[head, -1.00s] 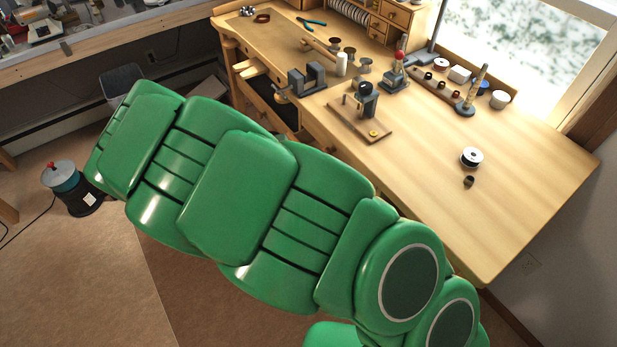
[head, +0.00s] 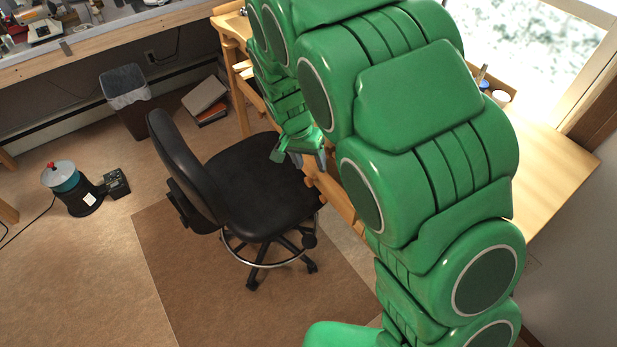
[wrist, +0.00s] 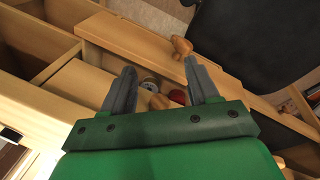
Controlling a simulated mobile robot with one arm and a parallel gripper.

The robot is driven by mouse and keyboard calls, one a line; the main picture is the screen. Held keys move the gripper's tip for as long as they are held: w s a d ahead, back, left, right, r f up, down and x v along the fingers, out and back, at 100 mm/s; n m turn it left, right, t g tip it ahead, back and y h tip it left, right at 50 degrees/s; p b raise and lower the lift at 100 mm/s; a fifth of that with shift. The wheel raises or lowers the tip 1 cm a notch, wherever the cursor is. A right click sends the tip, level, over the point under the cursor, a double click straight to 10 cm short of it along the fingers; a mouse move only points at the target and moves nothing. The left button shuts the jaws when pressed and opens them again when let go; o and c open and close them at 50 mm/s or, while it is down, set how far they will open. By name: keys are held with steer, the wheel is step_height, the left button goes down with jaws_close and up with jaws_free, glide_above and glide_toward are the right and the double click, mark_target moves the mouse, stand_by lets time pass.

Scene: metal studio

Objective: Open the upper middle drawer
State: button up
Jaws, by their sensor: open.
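My gripper (wrist: 160,68) is open, its two grey fingers apart with nothing clamped between them. In the wrist view a wooden drawer front (wrist: 125,42) with a round knob (wrist: 181,47) runs diagonally just beyond the fingertips. A second wooden knob (wrist: 159,101) shows between the fingers, nearer the gripper base; I cannot tell which drawer it belongs to. Small round items, one red (wrist: 178,97), show beside it. In the head view my gripper (head: 300,160) is low at the bench's front, beside a projecting wooden drawer front (head: 337,198). My arm hides most of the bench.
A black office chair (head: 255,185) stands close to the gripper, in front of the bench; its seat also shows in the wrist view (wrist: 245,45). Open wooden compartments (wrist: 35,45) lie at the left there.

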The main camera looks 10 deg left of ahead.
mark_target(308, 178)
steer(key=m+y, duration=0.1)
steer(key=m, duration=0.1)
steer(key=w+f+m, duration=0.1)
steer(key=m, duration=0.1)
steer(key=w+m+y, duration=0.1)
steer(key=m, duration=0.1)
steer(key=shift+w+a+f+m+y, duration=0.15)
steer(key=shift+a+f+m+y, duration=0.15)
steer(key=shift+a+m, duration=0.1)
steer(key=shift+f, duration=4.35)
jaws_close()
